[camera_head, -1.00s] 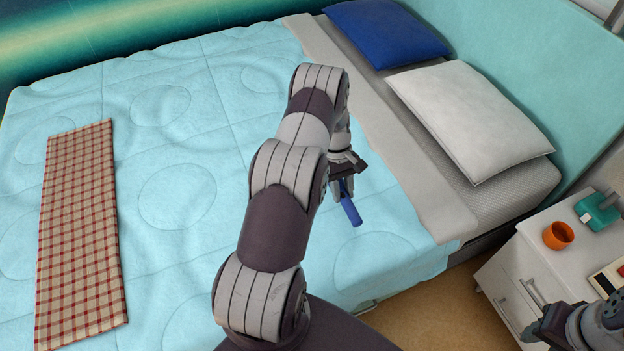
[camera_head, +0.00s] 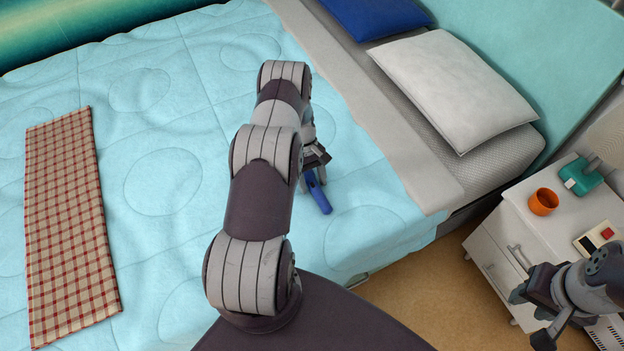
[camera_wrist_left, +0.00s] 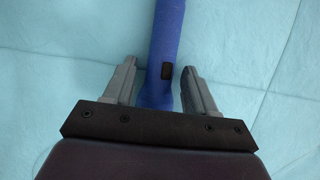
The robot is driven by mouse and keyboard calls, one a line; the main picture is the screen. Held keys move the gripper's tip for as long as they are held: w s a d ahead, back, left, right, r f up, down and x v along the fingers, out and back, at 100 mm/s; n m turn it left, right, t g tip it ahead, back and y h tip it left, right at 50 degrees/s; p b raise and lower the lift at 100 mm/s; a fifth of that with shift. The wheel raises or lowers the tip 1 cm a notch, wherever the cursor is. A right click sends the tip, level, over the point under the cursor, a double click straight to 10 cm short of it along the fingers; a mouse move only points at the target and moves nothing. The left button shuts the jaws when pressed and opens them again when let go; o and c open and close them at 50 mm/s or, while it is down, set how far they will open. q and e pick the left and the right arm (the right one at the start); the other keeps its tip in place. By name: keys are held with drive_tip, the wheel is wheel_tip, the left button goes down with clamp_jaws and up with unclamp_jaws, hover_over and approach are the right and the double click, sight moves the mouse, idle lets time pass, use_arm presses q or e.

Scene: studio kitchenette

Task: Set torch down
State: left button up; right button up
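The blue torch (camera_head: 320,196) is over the light-blue bedcover, below my left gripper (camera_head: 316,176). In the left wrist view the torch (camera_wrist_left: 164,50) runs lengthwise between the two grey fingers. My left gripper (camera_wrist_left: 160,68) looks open around the torch, which seems to lie on the cover. The torch's far end is cut off in that view. My right gripper (camera_head: 530,315) is at the lower right, empty, its fingers apart, in front of the bedside cabinet.
The bed (camera_head: 150,210) has wide free room around the torch. A checked cloth (camera_head: 70,230) lies at the left. White (camera_head: 452,88) and blue (camera_head: 370,12) pillows are at the head end.

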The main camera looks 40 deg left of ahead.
use_arm(q)
drive_tip(key=v, duration=0.6)
drive_tip(key=shift+w+a+r, duration=0.1)
drive_tip(key=shift+a+r, duration=0.05)
drive_tip(key=p+v, duration=0.2)
drive_tip(key=v, duration=0.1)
drive_tip(key=shift+d+r, duration=0.2)
drive_tip(key=d+r+m+y+p, duration=0.1)
drive_tip(key=d+r+m+p, duration=0.15)
drive_tip(key=r, duration=0.45)
drive_tip(key=d+r+m+t+y+p, duration=0.1)
drive_tip(key=d+r+m+p, duration=0.1)
drive_tip(key=d+r+p, duration=0.35)
drive_tip(key=d+r+m+y+p, duration=0.1)
drive_tip(key=d+r+m, duration=0.1)
drive_tip(key=r, duration=0.7)
drive_tip(key=s+d+r+m+t, duration=0.1)
drive_tip(key=s+d+r+m, duration=0.2)
drive_tip(key=s, duration=0.4)
drive_tip(key=s+d+r+m+t, duration=0.1)
drive_tip(key=s+d+r+m, duration=0.2)
drive_tip(key=s+d+r, duration=0.3)
drive_tip(key=shift+s+d+r+t+y, duration=0.35)
drive_tip(key=shift+s+d+y, duration=0.1)
drive_tip(key=shift+s, duration=0.25)
